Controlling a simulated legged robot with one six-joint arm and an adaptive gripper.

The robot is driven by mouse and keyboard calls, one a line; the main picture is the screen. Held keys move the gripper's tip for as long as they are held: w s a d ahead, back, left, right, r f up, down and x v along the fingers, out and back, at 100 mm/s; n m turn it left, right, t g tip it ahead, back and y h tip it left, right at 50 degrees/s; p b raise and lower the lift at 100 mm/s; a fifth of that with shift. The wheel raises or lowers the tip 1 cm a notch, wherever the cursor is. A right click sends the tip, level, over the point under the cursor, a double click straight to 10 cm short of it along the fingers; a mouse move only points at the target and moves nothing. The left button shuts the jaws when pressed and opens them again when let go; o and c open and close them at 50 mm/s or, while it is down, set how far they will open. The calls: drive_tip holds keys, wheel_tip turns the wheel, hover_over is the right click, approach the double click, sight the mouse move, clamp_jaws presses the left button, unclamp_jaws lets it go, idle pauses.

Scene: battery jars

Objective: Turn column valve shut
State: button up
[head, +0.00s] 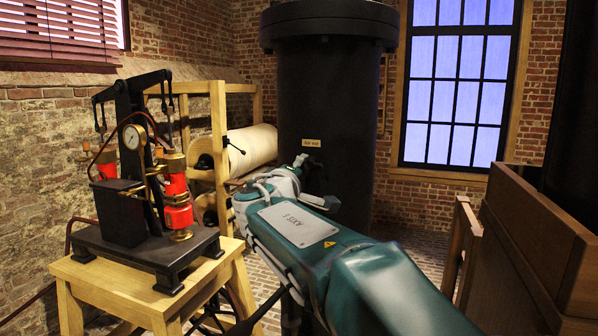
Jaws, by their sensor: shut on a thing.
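The black column (325,95) stands upright at the back centre, with a wide flanged top and a small brass label plate (312,143). My teal and grey arm reaches from the lower right toward the column. My gripper (301,162) is small and dark at the arm's far end, in front of the column just below the plate. It is shut on the column valve, which my gripper and wrist mostly hide. I cannot make out the valve's handle or its angle.
A wooden stand (105,285) at the left carries a black pump with red cylinders (177,200) and a gauge (134,137). Behind it a wooden frame (220,135) holds a pale roll (252,146). A wooden box (530,235) fills the right side. Brick floor shows between.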

drive_tip(key=shift+f+m, duration=0.35)
drive_tip(key=shift+m, duration=0.95)
drive_tip(key=shift+h, duration=0.3)
drive_tip(key=o, duration=1.1)
drive_tip(key=shift+w, duration=0.1)
drive_tip(key=shift+o, duration=0.2)
drive_tip(key=shift+r, duration=0.15)
drive_tip(key=shift+s+a, duration=0.15)
drive_tip(key=shift+s, duration=0.25)
drive_tip(key=v, duration=1.1)
drive_tip(key=shift+s, duration=0.15)
